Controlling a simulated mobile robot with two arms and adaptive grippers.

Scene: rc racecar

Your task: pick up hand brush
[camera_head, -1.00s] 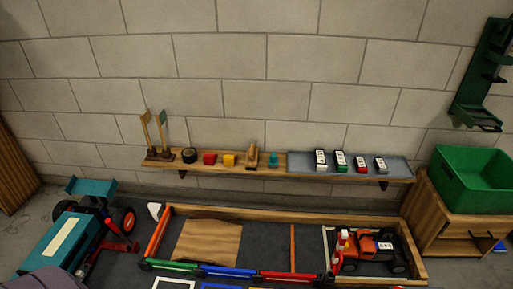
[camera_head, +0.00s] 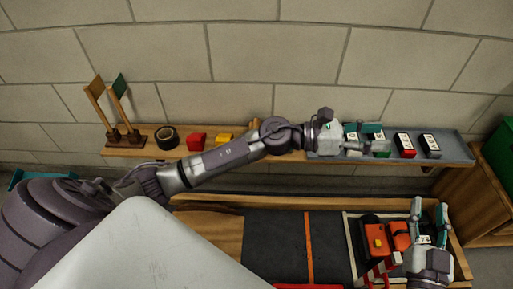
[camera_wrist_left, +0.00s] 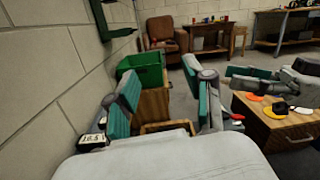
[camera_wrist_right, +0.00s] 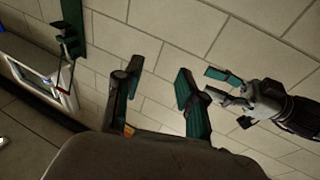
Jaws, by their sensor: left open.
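No hand brush can be made out now. A wooden-handled item, possibly the brush, showed earlier mid-shelf; my left arm now covers that stretch of the wooden shelf (camera_head: 130,150). My left gripper (camera_head: 368,141) is over the shelf's grey tray, among the labelled packs. In the left wrist view its fingers (camera_wrist_left: 162,105) are apart with nothing visible between them. My right gripper (camera_head: 429,212) points up in front of the shelf, over the right end of the framed track. Its fingers are spread and empty, also in the right wrist view (camera_wrist_right: 157,90).
A black roll (camera_head: 166,137), a red block (camera_head: 196,141) and a yellow block (camera_head: 224,139) stand on the shelf's left. Labelled packs (camera_head: 405,145) lie in the grey tray (camera_head: 456,151). An orange car (camera_head: 375,240) is below. A green bin (camera_wrist_left: 143,68) stands beyond.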

